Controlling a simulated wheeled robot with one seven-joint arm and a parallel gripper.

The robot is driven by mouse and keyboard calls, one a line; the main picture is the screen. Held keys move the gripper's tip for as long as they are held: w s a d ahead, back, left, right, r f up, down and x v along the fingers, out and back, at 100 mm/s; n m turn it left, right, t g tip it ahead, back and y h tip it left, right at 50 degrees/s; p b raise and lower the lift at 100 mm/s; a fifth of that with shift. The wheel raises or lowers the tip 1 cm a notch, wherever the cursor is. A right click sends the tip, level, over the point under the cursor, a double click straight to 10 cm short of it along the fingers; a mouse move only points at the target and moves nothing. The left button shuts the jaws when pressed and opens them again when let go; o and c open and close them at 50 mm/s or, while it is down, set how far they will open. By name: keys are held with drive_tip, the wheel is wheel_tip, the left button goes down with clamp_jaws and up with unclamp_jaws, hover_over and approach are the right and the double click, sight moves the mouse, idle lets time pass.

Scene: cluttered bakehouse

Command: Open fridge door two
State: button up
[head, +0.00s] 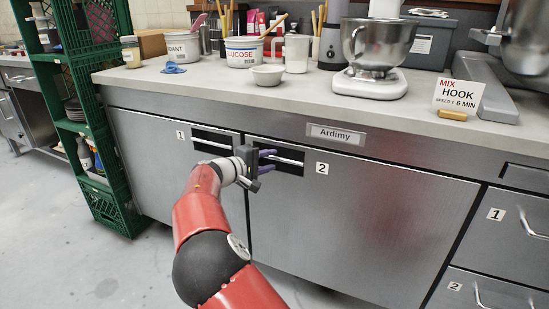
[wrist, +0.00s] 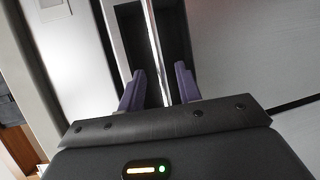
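Fridge door two (head: 365,225) is a wide brushed-steel door under the worktop. It is closed, with a "2" label (head: 322,168) beside its dark handle recess. Its pale bar handle (head: 291,161) crosses the recess. My gripper (head: 270,161) is at the left part of this recess. In the wrist view, my gripper (wrist: 160,68) is open, its two purple fingers on either side of the bar handle (wrist: 155,45). Gaps show between the bar and both fingers, so it is not gripped. The steel door surface (wrist: 240,60) fills the right of that view.
Door one (head: 165,165) is closed at the left. Drawers (head: 515,225) stand at the right. The worktop (head: 300,105) above carries a mixer (head: 372,85), tubs and a sign (head: 458,95). Green crates (head: 105,190) stand at far left. Floor before door one looks clear.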

sight(276, 159)
drive_tip(key=x, duration=0.4)
drive_tip(key=shift+f, duration=0.1)
clamp_jaws()
